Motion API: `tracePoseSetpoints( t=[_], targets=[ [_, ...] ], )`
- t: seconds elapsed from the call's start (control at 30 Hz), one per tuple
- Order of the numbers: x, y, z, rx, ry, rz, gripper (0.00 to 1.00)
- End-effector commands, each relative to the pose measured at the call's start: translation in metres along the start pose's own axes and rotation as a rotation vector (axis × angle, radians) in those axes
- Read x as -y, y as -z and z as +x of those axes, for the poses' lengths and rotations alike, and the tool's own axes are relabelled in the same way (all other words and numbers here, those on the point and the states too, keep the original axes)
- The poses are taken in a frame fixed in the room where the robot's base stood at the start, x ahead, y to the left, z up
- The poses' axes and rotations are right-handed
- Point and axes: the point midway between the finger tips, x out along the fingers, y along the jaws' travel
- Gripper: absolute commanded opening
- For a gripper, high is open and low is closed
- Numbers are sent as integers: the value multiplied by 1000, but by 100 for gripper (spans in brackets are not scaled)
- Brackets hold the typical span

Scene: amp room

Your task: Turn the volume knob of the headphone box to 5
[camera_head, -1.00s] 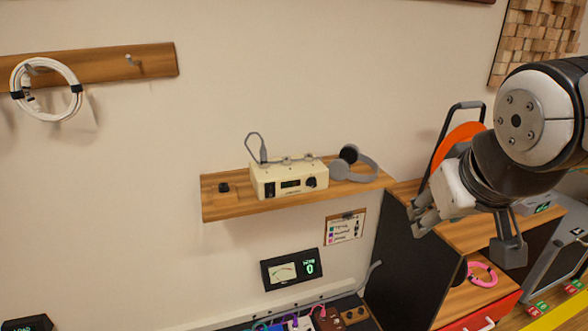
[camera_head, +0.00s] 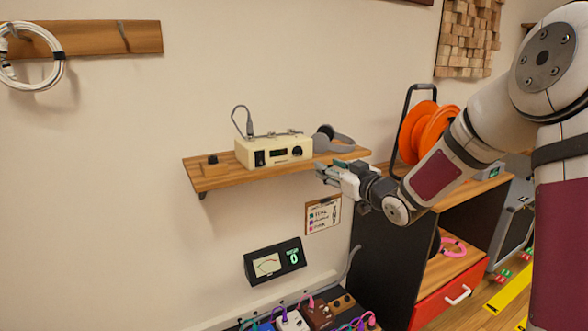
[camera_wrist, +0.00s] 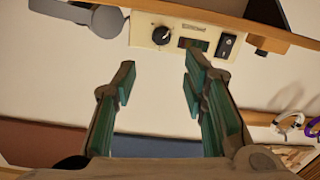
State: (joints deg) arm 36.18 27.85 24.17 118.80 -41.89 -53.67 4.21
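The cream headphone box (camera_head: 244,154) sits on the wooden wall shelf. Its front has a black switch, a dark display and a black round volume knob (camera_head: 297,151) at the right. In the wrist view the box (camera_wrist: 143,32) appears upside down, with the knob (camera_wrist: 161,35) having a pale pointer mark; its scale is too small to read. My gripper (camera_head: 322,172) is in front of the shelf, below and to the right of the knob, apart from it. In the wrist view my gripper (camera_wrist: 157,82) has its green-padded fingers spread, with nothing between them.
Grey headphones (camera_head: 333,139) lie on the shelf (camera_head: 215,178) right of the box, and a small black item (camera_head: 212,160) lies left. A meter panel (camera_head: 273,261) is on the wall below. An orange cable reel (camera_head: 428,130) stands on the cabinet at right.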

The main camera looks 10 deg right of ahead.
Motion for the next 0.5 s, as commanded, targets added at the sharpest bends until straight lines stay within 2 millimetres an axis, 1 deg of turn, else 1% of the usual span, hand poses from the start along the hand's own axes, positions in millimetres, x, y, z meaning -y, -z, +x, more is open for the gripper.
tracePoseSetpoints(
  t=[0.03,0.17,0.27,0.37,0.5],
  targets=[
    [-1,-4,2,-17,3,7,40],
    [-1,-3,8,-35,9,10,40],
    [0,-2,20,-35,10,10,40],
    [0,-2,37,-35,10,10,40],
    [0,-1,65,-34,10,11,40]
  ],
)
